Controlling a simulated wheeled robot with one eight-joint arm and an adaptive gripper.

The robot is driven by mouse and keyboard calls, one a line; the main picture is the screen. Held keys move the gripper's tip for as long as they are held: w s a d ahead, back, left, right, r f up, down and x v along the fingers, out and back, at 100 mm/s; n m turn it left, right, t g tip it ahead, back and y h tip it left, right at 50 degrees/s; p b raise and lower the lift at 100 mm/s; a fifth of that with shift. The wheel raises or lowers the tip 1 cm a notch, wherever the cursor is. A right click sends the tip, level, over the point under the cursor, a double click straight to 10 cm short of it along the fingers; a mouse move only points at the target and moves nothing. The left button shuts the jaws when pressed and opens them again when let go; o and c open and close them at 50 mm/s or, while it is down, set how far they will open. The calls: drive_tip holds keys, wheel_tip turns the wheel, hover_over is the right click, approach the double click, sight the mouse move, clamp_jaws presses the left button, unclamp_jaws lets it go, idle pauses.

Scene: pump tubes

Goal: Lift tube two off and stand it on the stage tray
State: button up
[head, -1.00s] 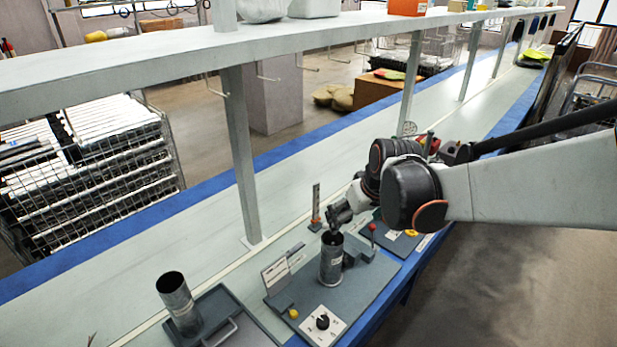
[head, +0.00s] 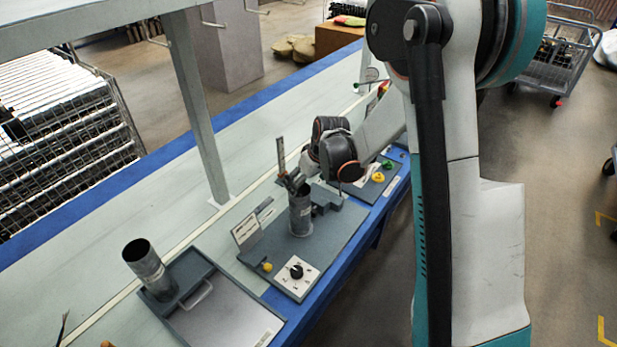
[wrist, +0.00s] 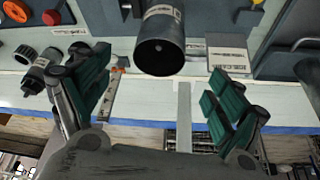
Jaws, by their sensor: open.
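A grey metal tube (head: 300,213) stands upright on the pump station board (head: 330,238). In the wrist view the tube (wrist: 161,45) shows its dark open mouth and a pale label that I cannot read. My gripper (head: 293,184) is at the tube's top in the head view, partly hidden by my wrist. In the wrist view my gripper (wrist: 157,78) is open, a green-padded finger on each side of the tube's line, with gaps to it. Another metal tube (head: 147,266) stands tilted in the picture at the back corner of the grey tray (head: 222,318).
A black knob on a white plate (head: 297,274) and a yellow button (head: 267,267) are at the board's front. A ruler post (head: 281,157) stands behind the tube. A shelf post (head: 200,110) rises behind the board. The tray's middle is bare.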

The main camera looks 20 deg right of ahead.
drive_tip(key=b+x, duration=0.2)
drive_tip(key=x, duration=0.8)
drive_tip(key=shift+f+b, duration=0.1)
drive_tip(key=shift+b, duration=0.25)
drive_tip(key=c, duration=1.5)
drive_tip(key=o, duration=0.5)
drive_tip(key=c, duration=0.4)
drive_tip(key=shift+r, duration=0.7)
drive_tip(key=shift+r+p, duration=5.5)
drive_tip(key=shift+r, duration=4.05)
